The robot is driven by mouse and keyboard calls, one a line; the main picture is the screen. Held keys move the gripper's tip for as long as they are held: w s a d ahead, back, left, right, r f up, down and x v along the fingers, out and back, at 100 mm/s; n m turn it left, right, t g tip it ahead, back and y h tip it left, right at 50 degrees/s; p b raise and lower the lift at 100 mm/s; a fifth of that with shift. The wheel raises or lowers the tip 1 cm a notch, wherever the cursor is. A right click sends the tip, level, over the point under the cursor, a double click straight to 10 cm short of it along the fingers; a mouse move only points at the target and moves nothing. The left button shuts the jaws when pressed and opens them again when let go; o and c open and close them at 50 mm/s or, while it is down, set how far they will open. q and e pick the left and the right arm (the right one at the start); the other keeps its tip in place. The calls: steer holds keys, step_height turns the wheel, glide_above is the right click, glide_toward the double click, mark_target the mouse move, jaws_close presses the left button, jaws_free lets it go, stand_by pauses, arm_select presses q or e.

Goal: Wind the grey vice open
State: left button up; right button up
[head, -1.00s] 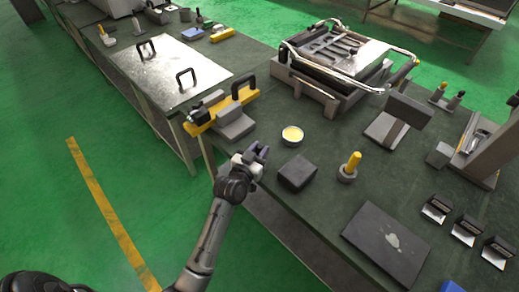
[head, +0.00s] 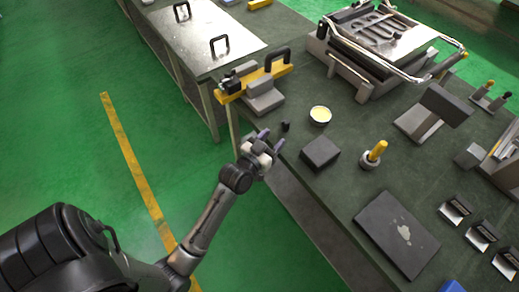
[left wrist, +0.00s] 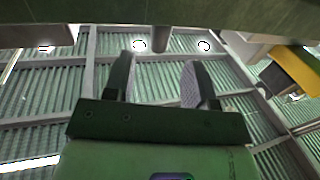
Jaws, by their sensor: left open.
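A grey block-shaped body (head: 264,100) stands at the table's near left corner, against a yellow bar (head: 252,85) with a black handle. It looks like the grey vice, but I cannot make out its jaws or crank surely. My left gripper (head: 272,140) is open and empty at the table edge, close to this knob and apart from the grey body. In the left wrist view its two fingers (left wrist: 160,85) are spread with nothing between them. My right gripper is not in view.
A cream-filled bowl (head: 320,115), a dark block (head: 320,152) and a yellow-handled tool (head: 375,153) stand right of the gripper. A metal frame device (head: 375,45) is behind. A metal-topped table (head: 205,35) lies at the left. The floor left of the table is clear.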

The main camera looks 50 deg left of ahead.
arm_select(q)
steer(key=s+p, duration=0.1)
steer(key=s, duration=0.5)
steer(key=shift+s+d, duration=0.25)
steer(key=shift+d, duration=0.2)
